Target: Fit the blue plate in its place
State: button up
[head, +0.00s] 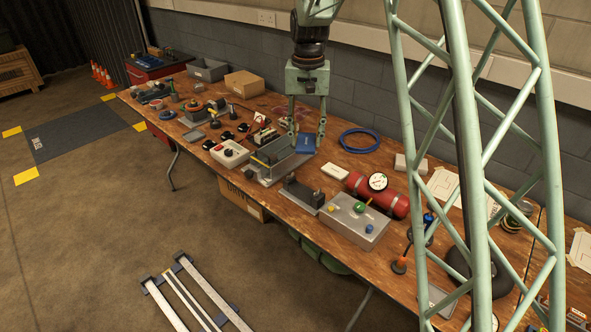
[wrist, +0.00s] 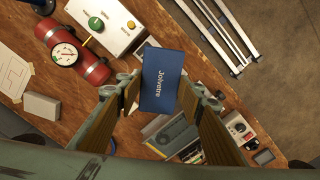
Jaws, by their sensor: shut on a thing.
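The blue plate (head: 306,143) is between the fingers of my gripper (head: 307,148) in the head view, above the workbench. A grey open-topped housing (head: 270,168) stands beside and just in front of the plate in the head view. In the wrist view a grey unit (wrist: 176,136) lies beyond the plate, partly covered by it. The plate's underside is hidden.
A white box with a knob (head: 230,153) stands left of the housing. A dark block on a grey base (head: 302,193), a grey box with coloured knobs (head: 353,221) and a red cylinder with a gauge (head: 378,193) stand right. A blue ring (head: 360,141) lies behind.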

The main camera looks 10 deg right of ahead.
aim_at(304, 190)
jog(key=shift+f, duration=0.1)
dwell(0.4)
jog(key=shift+w+f+n+p, duration=0.3)
jog(key=shift+f+n+p, duration=0.35)
jog(key=shift+p, duration=0.25)
notch_tip(304, 190, down, 13)
jog(key=w+n+p, duration=0.1)
jog(key=n+p, duration=0.8)
jog(key=shift+r+p, duration=0.15)
jog(key=shift+p, duration=0.15)
jog(key=shift+w+f, duration=0.1)
jog(key=shift+f, duration=0.15)
jog(key=shift+f+b, duration=0.75)
jog(key=shift+f, duration=1.25)
jog(key=shift+f+b, duration=0.85)
jog(key=shift+f, duration=0.5)
dwell(0.3)
jog(key=o, duration=1)
jog(key=shift+c, duration=0.2)
